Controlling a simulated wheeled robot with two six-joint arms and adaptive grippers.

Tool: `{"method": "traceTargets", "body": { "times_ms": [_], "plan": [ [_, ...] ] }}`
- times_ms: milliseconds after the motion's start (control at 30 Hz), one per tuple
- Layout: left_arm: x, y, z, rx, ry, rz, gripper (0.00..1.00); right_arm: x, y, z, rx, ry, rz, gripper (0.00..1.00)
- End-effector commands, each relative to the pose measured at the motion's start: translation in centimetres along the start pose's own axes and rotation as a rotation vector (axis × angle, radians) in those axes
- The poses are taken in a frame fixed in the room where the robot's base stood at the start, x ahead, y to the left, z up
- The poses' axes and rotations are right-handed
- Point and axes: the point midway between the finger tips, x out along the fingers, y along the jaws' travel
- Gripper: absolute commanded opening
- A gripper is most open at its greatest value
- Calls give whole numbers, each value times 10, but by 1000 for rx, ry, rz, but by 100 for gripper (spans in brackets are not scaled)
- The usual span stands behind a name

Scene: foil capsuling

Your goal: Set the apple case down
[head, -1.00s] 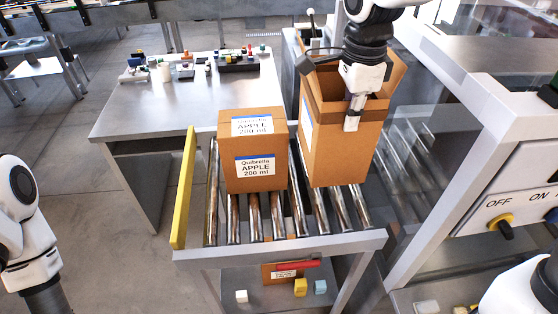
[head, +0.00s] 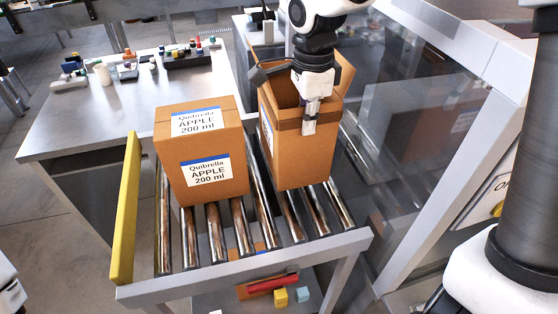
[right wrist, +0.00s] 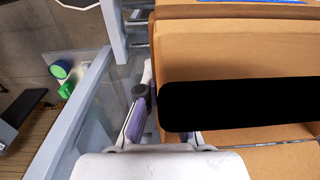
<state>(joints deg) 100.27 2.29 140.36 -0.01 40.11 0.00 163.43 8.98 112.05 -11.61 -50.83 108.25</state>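A closed brown case (head: 200,158) labelled Quibrella APPLE 200 ml stands upright on the roller conveyor (head: 240,258). Right of it, a taller open-topped brown case (head: 290,160) is upright over the rollers with its flaps up; I cannot tell whether its bottom touches them. My right gripper (head: 310,120) comes down from above onto this open case's near right wall, with one white finger outside. The right wrist view shows the fingers (right wrist: 165,125) at the cardboard (right wrist: 235,60), the inner one partly hidden.
A yellow rail (head: 126,210) borders the conveyor's left side. A grey table (head: 90,115) behind holds small items. A glass-sided machine frame (head: 440,180) stands close on the right. Small coloured blocks (head: 281,297) lie below the conveyor.

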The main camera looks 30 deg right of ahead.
Motion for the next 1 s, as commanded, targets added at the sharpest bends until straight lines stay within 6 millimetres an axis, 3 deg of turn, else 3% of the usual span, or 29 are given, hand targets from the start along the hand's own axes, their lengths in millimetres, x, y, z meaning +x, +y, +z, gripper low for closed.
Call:
{"method": "traceTargets", "body": {
  "times_ms": [100, 400, 800, 833, 900, 1000],
  "plan": [
    [-9, 0, 0, 0, 0, 0, 41, 26, 2, 0, -2, 2, 7, 0],
    [-19, 0, 0, 0, 0, 0, 41, 76, 3, 0, -2, 2, 6, 0],
    [-14, 0, 0, 0, 0, 0, 41, 87, 2, 0, -1, 0, 1, 0],
    [-14, 0, 0, 0, 0, 0, 41, 87, 2, 0, -1, 0, 1, 7],
    [-15, 0, 0, 0, -1, 0, 41, 86, 2, 0, -1, 0, 1, 31],
    [-15, 0, 0, 0, 0, 0, 41, 86, 2, 0, -1, 0, 1, 31]
  ]
}}
